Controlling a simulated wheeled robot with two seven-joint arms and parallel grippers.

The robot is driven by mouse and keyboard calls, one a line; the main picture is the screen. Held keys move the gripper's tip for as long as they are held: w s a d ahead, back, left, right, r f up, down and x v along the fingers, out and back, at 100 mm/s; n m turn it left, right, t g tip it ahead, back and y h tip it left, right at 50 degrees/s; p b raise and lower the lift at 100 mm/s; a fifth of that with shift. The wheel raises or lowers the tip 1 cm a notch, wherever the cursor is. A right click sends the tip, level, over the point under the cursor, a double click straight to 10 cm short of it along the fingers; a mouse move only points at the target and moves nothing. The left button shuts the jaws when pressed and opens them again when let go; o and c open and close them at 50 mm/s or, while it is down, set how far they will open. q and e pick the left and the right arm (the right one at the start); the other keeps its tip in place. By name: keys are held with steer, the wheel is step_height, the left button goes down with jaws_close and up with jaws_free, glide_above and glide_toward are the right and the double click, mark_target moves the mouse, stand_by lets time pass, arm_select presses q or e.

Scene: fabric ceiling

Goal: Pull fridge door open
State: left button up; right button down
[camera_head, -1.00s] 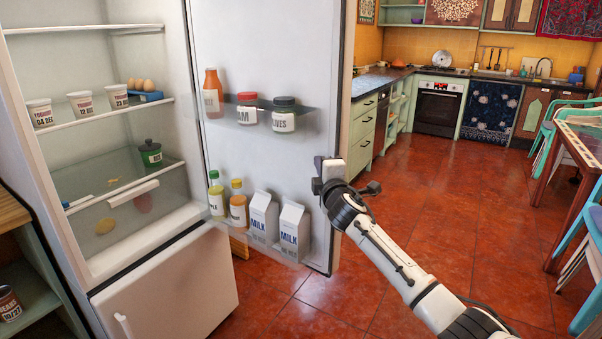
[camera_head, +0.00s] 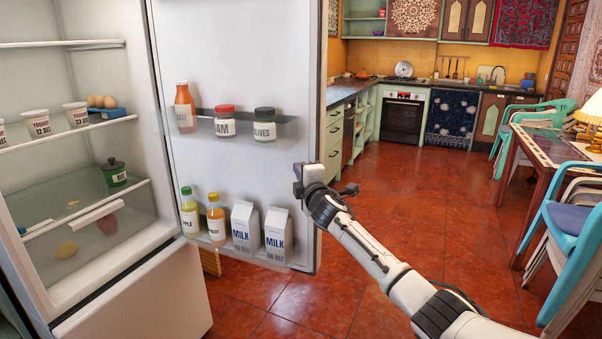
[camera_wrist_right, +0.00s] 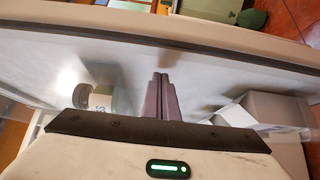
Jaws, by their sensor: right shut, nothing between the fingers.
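The fridge door (camera_head: 240,65) stands wide open, its white inner face toward me. Its shelves hold bottles, jars and milk cartons (camera_head: 277,235). The fridge body (camera_head: 120,290) is at the left, its inside exposed. My right gripper (camera_head: 299,181) is at the inner side of the door, near its free edge, between the upper and lower door shelves. In the right wrist view its two fingers (camera_wrist_right: 161,95) are together and empty, pointing at the door panel (camera_wrist_right: 210,70). Whether the tips touch the panel is unclear. My left gripper is not in view.
Open red tiled floor (camera_head: 400,190) lies right of the door. A table (camera_head: 548,150) and blue chairs (camera_head: 575,225) stand at the right. Counters and an oven (camera_head: 404,115) line the back. Yogurt cups (camera_head: 76,114) and eggs sit on the fridge shelves.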

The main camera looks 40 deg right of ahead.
steer(key=s, duration=1.1)
steer(key=shift+s+a+p, duration=0.25)
steer(key=shift+s+p, duration=0.1)
steer(key=shift+p, duration=0.05)
steer(key=s+a+f+m+g+y, duration=0.1)
steer(key=s+a+f+y, duration=0.1)
steer(key=s+a+f, duration=0.5)
steer(key=s+a+f+m+g+y, duration=0.15)
steer(key=a+f, duration=0.25)
steer(key=f, duration=0.7)
steer(key=s+a+f+m+g+y, duration=0.2)
steer(key=s+a+f, duration=0.3)
steer(key=f, duration=0.4)
steer(key=s+a+f+m+g+y, duration=0.1)
steer(key=s+a+f+m+g, duration=0.1)
steer(key=s+a+f, duration=0.4)
steer(key=s+a+f+m+g+y, duration=0.1)
steer(key=s+a+f+m, duration=0.4)
steer(key=s+a, duration=0.6)
steer(key=s+y, duration=0.1)
steer(key=s, duration=0.4)
steer(key=shift+s+f+g, duration=0.15)
steer(key=shift+f+g, duration=0.2)
steer(key=shift+f, duration=0.05)
